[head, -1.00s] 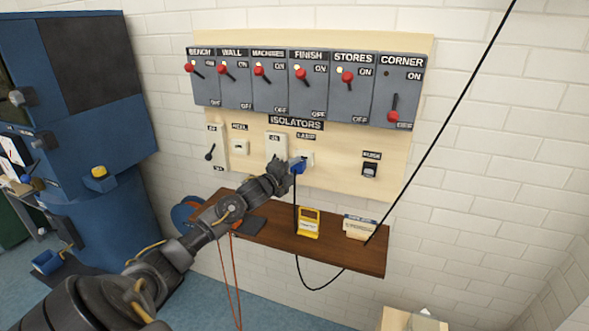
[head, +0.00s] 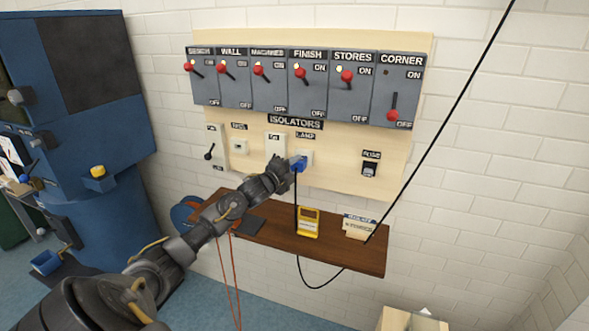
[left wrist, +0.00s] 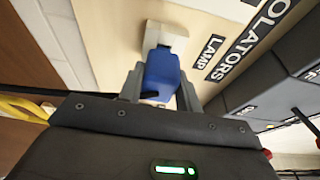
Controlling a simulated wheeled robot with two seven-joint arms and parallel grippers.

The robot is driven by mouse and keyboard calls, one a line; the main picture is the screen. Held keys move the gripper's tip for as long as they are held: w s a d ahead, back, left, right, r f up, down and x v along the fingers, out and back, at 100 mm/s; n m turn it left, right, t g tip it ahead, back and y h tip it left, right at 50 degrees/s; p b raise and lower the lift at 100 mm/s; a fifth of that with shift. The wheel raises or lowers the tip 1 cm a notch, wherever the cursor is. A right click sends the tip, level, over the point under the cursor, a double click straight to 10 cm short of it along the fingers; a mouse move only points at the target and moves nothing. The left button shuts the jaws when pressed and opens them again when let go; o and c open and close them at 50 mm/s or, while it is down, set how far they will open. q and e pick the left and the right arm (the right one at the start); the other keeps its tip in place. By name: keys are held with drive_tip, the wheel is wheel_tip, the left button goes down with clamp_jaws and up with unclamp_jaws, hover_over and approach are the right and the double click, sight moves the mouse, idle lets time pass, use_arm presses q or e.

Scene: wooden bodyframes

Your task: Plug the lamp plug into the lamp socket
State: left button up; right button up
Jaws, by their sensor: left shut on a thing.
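The blue lamp plug (head: 299,164) is at the white lamp socket (head: 306,158) on the board, below the LAMP label, with a black cable hanging down from it. My left gripper (head: 289,166) is shut on the plug. In the left wrist view the blue plug (left wrist: 161,77) sits between the two grey fingers (left wrist: 160,88), its far end against the white socket (left wrist: 166,36). The plug's pins are hidden, so I cannot tell how deep it sits. My right gripper is not in view.
A row of grey isolator switches (head: 328,85) with red levers runs above the socket. A wooden shelf (head: 340,250) below carries a yellow device (head: 308,222) and a card holder (head: 358,227). A blue machine (head: 90,130) stands at the left. A long black cable crosses the right side.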

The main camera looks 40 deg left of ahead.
use_arm(q)
drive_tip(key=shift+w+a+b, duration=0.3)
drive_tip(key=shift+w+b, duration=0.1)
drive_tip(key=shift+w, duration=0.4)
drive_tip(key=o, duration=1.2)
drive_tip(key=shift+c, duration=0.2)
drive_tip(key=shift+s+f, duration=0.1)
drive_tip(key=shift+s, duration=0.35)
drive_tip(key=s+b, duration=0.2)
drive_tip(key=s, duration=0.8)
drive_tip(key=shift+d, duration=0.2)
drive_tip(key=shift+w, duration=0.1)
